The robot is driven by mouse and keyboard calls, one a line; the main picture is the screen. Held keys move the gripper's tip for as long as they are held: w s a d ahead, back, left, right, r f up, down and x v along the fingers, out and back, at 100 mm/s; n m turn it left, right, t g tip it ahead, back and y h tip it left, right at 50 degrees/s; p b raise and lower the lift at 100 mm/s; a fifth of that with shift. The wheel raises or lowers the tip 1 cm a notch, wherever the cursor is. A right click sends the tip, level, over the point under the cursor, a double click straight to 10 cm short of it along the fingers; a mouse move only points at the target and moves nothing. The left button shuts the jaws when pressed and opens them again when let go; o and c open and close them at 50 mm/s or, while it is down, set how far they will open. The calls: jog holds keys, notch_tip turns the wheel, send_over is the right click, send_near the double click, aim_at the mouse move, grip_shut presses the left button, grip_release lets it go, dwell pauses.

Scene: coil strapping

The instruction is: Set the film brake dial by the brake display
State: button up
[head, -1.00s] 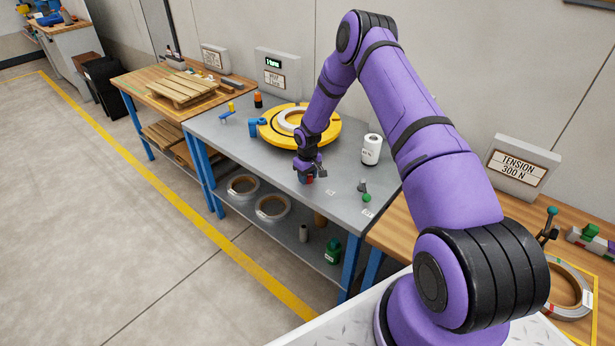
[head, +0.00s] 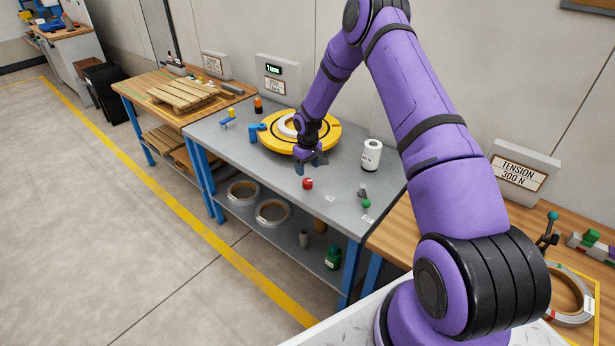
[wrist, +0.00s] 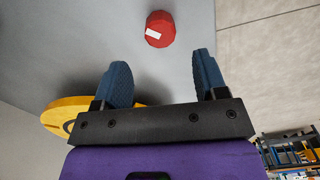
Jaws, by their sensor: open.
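The red dial (head: 307,184) stands on the grey table near its front edge, with a white mark on its top. It also shows in the wrist view (wrist: 160,29), beyond the fingertips. My gripper (head: 312,168) is open and empty, above and behind the dial and apart from it. Its two blue fingers (wrist: 160,75) are spread in the wrist view. A display box (head: 275,72) with a small green-lit screen and a label below stands behind the table; its text is too small to read surely.
A yellow turntable (head: 325,137) with a coil is behind my gripper. A white film roll (head: 371,155) and a green-knobbed lever (head: 365,197) stand to the right. A sign (head: 521,171) reads "TENSION 300 N". The table around the dial is clear.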

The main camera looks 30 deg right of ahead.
jog(key=shift+r, duration=1.7)
jog(key=s+a+r+t, duration=0.15)
jog(key=s+r, duration=0.25)
jog(key=r, duration=0.7)
jog(key=s+a+r+h, duration=0.15)
jog(key=s+r, duration=0.25)
jog(key=r, duration=0.7)
jog(key=s+a+r+t, duration=0.1)
jog(key=s+a+r, duration=0.3)
jog(key=r, duration=0.7)
jog(key=s+a+r+m+t, duration=0.1)
jog(key=s+r, duration=0.4)
jog(key=s, duration=0.2)
jog(key=s+a+r+m, duration=0.1)
jog(key=s+r, duration=0.3)
jog(key=s, duration=0.4)
jog(key=s+a+r+t+y, duration=0.1)
jog(key=s+a+r, duration=0.1)
jog(key=s, duration=1.5)
jog(key=shift+s+m+t, duration=0.2)
jog(key=shift+m+t, duration=0.1)
jog(key=shift+t, duration=0.05)
